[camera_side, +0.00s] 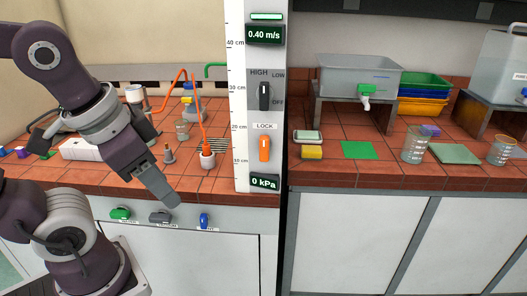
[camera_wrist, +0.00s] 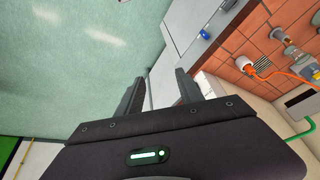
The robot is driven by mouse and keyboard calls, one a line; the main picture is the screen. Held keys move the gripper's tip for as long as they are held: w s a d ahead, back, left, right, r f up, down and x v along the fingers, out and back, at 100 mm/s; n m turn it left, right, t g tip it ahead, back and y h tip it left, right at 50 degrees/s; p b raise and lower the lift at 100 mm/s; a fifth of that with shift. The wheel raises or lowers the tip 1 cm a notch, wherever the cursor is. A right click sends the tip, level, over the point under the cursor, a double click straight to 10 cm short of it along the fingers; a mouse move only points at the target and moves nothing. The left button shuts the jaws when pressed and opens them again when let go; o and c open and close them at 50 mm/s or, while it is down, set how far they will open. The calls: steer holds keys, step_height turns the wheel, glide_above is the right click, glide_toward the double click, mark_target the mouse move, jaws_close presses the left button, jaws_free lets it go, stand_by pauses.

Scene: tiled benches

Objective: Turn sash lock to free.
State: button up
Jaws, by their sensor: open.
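The sash lock is an orange handle (camera_side: 264,148) under a LOCK label on the white vertical post (camera_side: 240,100). The handle stands about upright. My gripper (camera_side: 168,198) is to the left of the post and lower than the handle, apart from it, in front of the bench edge. In the wrist view my gripper (camera_wrist: 158,90) shows two dark fingers spread apart with nothing between them. The lock handle does not show in the wrist view.
A black HIGH/LOW/OFF knob (camera_side: 264,96) sits above the lock, and a 0 kPa display (camera_side: 264,181) below it. An orange hose (camera_side: 201,118) runs to a white cup (camera_side: 207,160) left of the post. Green, grey and blue taps line the bench front.

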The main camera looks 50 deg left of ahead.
mark_target(264, 151)
steer(key=w+a+f+m+g+y, duration=0.65)
steer(key=a+m+y, duration=0.35)
steer(key=y, duration=0.2)
steer(key=w+d+f+m+t+y, duration=0.2)
steer(key=w+d+m+t, duration=0.2)
steer(key=w+m+t, duration=0.45)
steer(key=w+d+f+m+t+y, duration=0.2)
steer(key=w+d+m+t, duration=0.2)
steer(key=w+m+t, duration=0.5)
steer(key=shift+n+t, duration=0.3)
steer(key=shift+n, duration=0.35)
steer(key=x, duration=0.5)
steer(key=shift+s+a+r, duration=0.15)
steer(key=shift+a+r, duration=0.05)
steer(key=shift+a, duration=0.2)
jaws_close()
